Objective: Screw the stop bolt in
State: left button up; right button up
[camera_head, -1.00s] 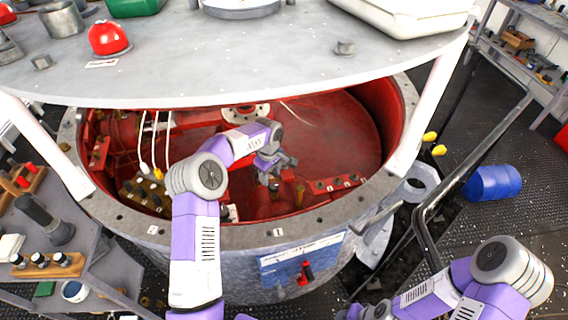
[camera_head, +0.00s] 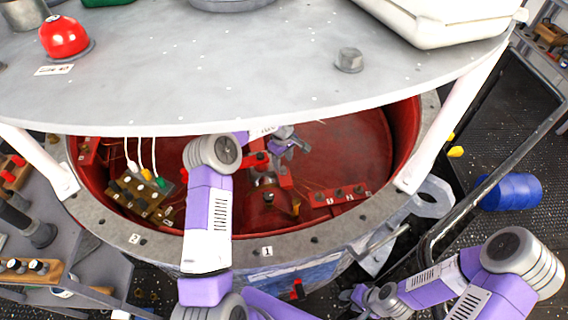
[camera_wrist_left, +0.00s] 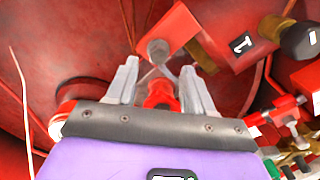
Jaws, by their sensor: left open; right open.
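My left gripper (camera_head: 290,143) reaches inside the red-walled drum under the round deck. In the left wrist view its two grey fingers (camera_wrist_left: 160,70) are spread apart. A grey round-headed bolt (camera_wrist_left: 158,50) on a red bracket (camera_wrist_left: 175,28) shows just beyond and between the fingertips; I cannot tell whether this is the stop bolt. A red part (camera_wrist_left: 160,95) shows between the fingers, and I see no grip on it. A brass-coloured fitting (camera_head: 295,205) stands on the drum floor. My right gripper (camera_head: 352,295) is small, low outside the drum, open and apart from everything.
The grey deck (camera_head: 250,75) overhangs the drum on white posts (camera_head: 455,115). The grey rim (camera_head: 340,240) rings the opening. A terminal block (camera_head: 138,195) with cables sits inside left.

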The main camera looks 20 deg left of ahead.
aim_at(283, 168)
pick_arm(q)
jog(key=shift+f, duration=1.95)
jog(key=shift+w, duration=0.1)
grip_shut()
jog(key=shift+m, duration=0.4)
